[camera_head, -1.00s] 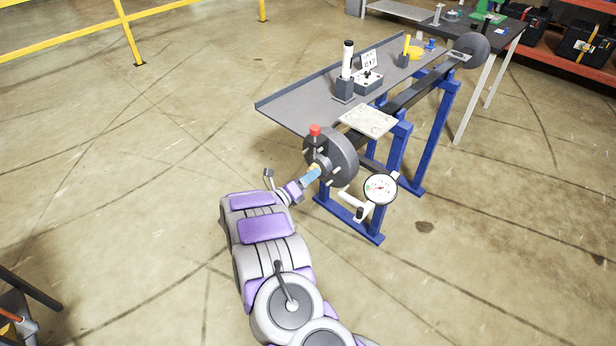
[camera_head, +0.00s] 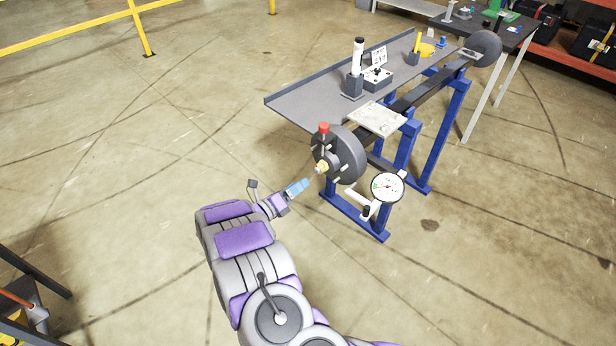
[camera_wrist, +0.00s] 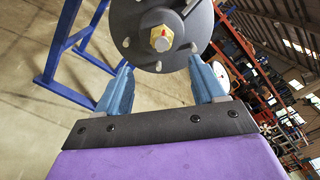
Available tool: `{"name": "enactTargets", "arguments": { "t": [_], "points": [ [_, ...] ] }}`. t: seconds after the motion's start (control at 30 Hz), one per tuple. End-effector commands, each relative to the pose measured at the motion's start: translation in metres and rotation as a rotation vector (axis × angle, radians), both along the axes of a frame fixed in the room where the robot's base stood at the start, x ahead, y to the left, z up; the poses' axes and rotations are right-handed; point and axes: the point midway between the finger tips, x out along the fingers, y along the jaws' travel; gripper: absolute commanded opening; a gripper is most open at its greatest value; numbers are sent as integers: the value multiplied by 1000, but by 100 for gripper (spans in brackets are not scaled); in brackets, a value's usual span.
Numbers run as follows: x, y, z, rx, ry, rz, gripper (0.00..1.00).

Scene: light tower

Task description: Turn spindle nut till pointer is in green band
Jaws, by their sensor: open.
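The brass spindle nut (camera_head: 322,167) sits at the centre of a dark round hub (camera_head: 347,152) with several light studs around it. In the wrist view the nut (camera_wrist: 162,38) shows a red mark and lies ahead of my gripper, between the lines of its fingers. My gripper (camera_wrist: 165,82) is open and empty, its blue fingers apart. In the head view my gripper (camera_head: 306,182) is just short of the nut, to its lower left, not touching it. A round white dial gauge (camera_head: 387,187) is mounted right of the hub; its pointer is too small to read surely.
A grey tray bench (camera_head: 310,100) on blue legs stands behind the hub, holding a white cylinder in a block (camera_head: 356,70) and a control box (camera_head: 377,78). A red knob (camera_head: 324,128) rises above the hub.

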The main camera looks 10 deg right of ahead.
Motion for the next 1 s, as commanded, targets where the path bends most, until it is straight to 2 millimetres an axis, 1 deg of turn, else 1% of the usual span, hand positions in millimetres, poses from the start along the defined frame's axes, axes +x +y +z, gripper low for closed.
{"name": "enactTargets", "arguments": {
  "t": [0.03, 0.2, 0.4, 0.63, 0.9, 1.0],
  "points": [
    [-7, 11, 1, -1, 1, 4, 69],
    [-28, 40, 0, -1, 2, 4, 69],
    [-44, 62, -1, 1, 3, 3, 69],
    [-51, 69, -2, 3, 3, 0, 69],
    [-50, 69, -1, 0, 5, -1, 69],
    [-47, 68, 4, -31, 36, -3, 69]
  ]
}}
